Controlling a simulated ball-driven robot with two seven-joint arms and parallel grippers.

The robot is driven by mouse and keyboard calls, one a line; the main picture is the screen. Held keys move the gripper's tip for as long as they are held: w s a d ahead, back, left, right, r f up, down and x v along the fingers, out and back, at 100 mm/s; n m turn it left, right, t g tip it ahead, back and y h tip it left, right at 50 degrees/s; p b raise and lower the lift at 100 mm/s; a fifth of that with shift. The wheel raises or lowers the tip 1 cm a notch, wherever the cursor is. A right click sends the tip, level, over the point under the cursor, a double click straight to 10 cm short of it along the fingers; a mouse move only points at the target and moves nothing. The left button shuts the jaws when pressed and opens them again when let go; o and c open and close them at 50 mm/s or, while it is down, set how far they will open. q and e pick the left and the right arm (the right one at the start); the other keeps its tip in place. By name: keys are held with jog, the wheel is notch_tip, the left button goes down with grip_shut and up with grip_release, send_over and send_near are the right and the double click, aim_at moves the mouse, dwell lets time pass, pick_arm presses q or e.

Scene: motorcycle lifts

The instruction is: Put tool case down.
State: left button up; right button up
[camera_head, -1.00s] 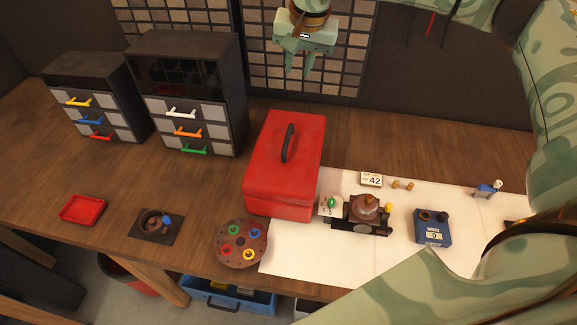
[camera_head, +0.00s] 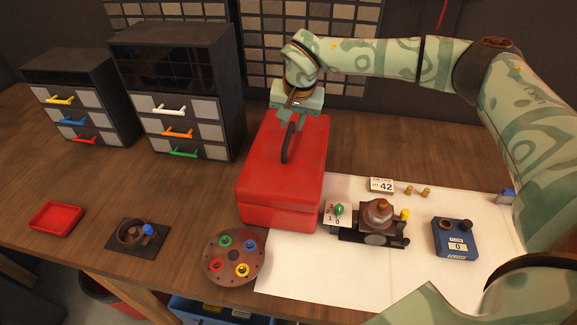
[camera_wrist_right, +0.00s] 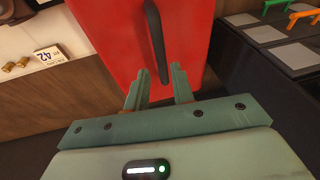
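The red tool case (camera_head: 283,165) sits on the wooden workbench, its right side by the white sheet. Its black handle (camera_head: 289,142) stands up along the lid. My right gripper (camera_head: 288,118) is at the far end of the case, close to the handle. In the right wrist view, the gripper (camera_wrist_right: 161,75) has its two fingers apart. The near end of the handle (camera_wrist_right: 155,40) lies between them in the picture, with gaps on both sides. I cannot tell if the fingertips are level with the handle. My left gripper is not in view.
Two drawer cabinets (camera_head: 180,95) (camera_head: 75,95) stand left of the case. A round plate with coloured rings (camera_head: 234,257) is near its front left. A small vise-like device (camera_head: 372,225) and a blue gauge box (camera_head: 455,240) stand on the white sheet (camera_head: 310,272). Bench between cabinets and red tray (camera_head: 56,216) is clear.

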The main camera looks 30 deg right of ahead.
aim_at(288, 133)
jog(key=x, duration=0.6)
jog(key=shift+a+f, duration=0.15)
jog(key=shift+f, duration=0.05)
jog(key=shift+c, duration=0.4)
grip_shut()
dwell(0.7)
jog(key=shift+w+r, duration=0.15)
